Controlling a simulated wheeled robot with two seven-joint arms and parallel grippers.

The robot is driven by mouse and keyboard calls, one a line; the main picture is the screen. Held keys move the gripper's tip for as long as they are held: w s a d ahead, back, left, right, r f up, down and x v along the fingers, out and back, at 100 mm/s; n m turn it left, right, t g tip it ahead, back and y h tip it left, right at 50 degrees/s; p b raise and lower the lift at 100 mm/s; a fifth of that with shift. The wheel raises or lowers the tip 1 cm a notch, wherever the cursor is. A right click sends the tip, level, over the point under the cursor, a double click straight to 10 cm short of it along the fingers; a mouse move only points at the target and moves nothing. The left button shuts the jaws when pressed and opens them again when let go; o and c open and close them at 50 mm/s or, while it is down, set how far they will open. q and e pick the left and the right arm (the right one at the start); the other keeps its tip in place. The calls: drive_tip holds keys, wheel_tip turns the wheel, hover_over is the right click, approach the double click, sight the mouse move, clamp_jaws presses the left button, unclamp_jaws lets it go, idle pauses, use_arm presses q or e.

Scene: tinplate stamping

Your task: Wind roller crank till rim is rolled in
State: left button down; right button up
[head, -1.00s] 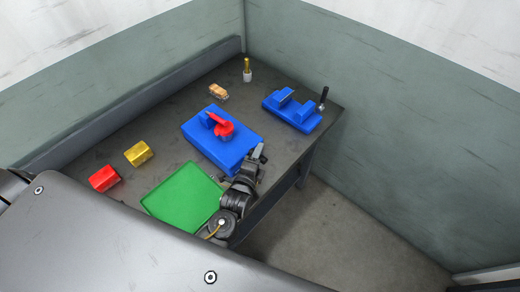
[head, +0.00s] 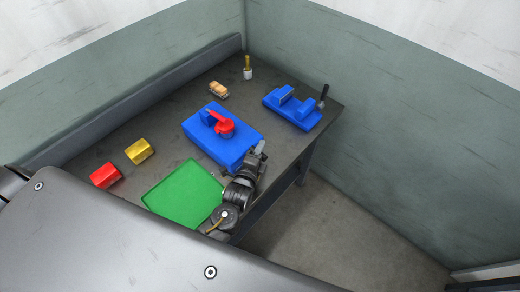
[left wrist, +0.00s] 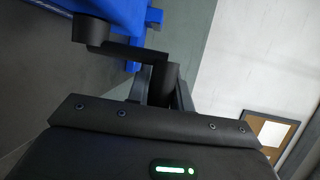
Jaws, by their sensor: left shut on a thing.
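The blue roller machine (head: 235,150) stands mid-table with a red part (head: 222,125) on top. My left gripper (head: 260,149) is at its right front side, by the table's front edge. The left wrist view shows a black crank arm (left wrist: 135,52) running from a round hub (left wrist: 90,30) beside the blue body (left wrist: 115,10) to a dark upright handle (left wrist: 162,82). My left gripper (left wrist: 160,92) is shut on that handle. In the head view the crank is mostly hidden by the gripper. The rim cannot be made out. My right gripper is not in view.
A green tray (head: 185,195) lies in front of the machine. A red block (head: 105,175) and a yellow block (head: 138,151) are at left. An orange toy car (head: 219,90), a small brush-like tool in a white holder (head: 248,72) and another blue fixture (head: 292,108) with a black lever (head: 323,95) stand behind.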

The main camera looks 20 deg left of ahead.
use_arm(q)
drive_tip(key=s+n+t+b, duration=0.1)
drive_tip(key=b, duration=0.2)
drive_tip(key=s+a+t+b, duration=0.1)
drive_tip(key=t+b, duration=0.1)
drive_tip(key=s+n+t+b, duration=0.1)
drive_tip(key=t+b, duration=0.1)
drive_tip(key=b, duration=0.1)
drive_tip(key=shift+s+a+f+n+y+b, duration=0.15)
drive_tip(key=shift+f+n+y+b, duration=0.05)
drive_tip(key=shift+n+y+b, duration=0.15)
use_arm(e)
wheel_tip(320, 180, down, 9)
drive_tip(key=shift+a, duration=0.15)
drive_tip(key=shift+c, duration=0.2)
